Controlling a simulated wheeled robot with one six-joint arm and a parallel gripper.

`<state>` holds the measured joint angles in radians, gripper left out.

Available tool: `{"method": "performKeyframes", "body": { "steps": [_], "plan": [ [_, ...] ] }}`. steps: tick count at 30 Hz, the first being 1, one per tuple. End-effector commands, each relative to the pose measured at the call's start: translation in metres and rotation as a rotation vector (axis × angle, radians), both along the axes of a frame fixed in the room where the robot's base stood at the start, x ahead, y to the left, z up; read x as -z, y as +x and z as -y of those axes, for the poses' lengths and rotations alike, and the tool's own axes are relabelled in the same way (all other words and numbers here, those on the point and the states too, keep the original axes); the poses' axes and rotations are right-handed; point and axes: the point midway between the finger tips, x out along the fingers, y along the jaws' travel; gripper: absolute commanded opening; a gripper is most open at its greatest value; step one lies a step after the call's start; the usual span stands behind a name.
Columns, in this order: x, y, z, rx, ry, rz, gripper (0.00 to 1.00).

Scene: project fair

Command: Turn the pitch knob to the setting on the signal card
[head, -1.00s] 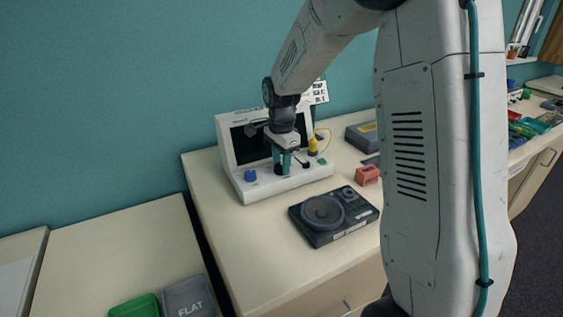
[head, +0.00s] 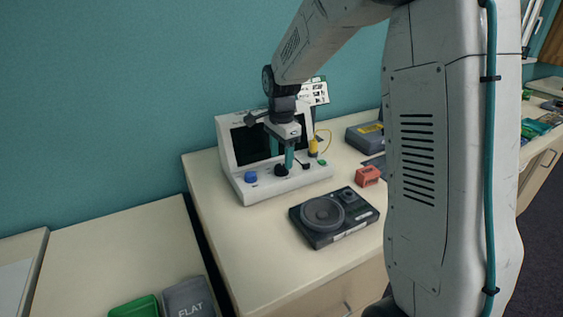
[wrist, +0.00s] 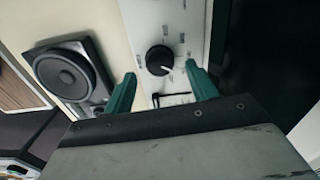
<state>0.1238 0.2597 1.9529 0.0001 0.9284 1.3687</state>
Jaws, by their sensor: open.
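The white console (head: 240,180) with a dark screen stands against the wall on the table. In the wrist view a black knob (wrist: 160,60) with a white pointer line sits on its pale panel, with small marks around it. The pointer is directed toward the lower right in that view. The knob also shows in the head view (head: 281,170), low on the front panel. My gripper (wrist: 162,88) is open, its teal fingers either side of the knob's line and apart from it. In the head view my gripper (head: 282,160) is just above the knob. The signal card (head: 318,93) is partly hidden and its print is too small to read.
A blue knob (head: 251,176) is at the console's left, and a green button (head: 322,162) at its right. A yellow plug (head: 313,146) with a cord stands near the right edge. A black speaker-like device (head: 335,232) and a red block (head: 367,176) lie in front.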

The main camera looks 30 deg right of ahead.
Motion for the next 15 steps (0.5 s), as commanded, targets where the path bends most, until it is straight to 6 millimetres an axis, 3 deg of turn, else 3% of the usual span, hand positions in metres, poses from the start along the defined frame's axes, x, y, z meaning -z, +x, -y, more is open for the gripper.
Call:
{"method": "performKeyframes", "body": {
  "steps": [6, 15],
  "plan": [
    [-0.036, 0.001, 0.0, 0.0, -0.001, 0.003, 0.57],
    [-0.049, 0.0, 0.0, 0.0, 0.0, 0.001, 0.57]
  ]
}}
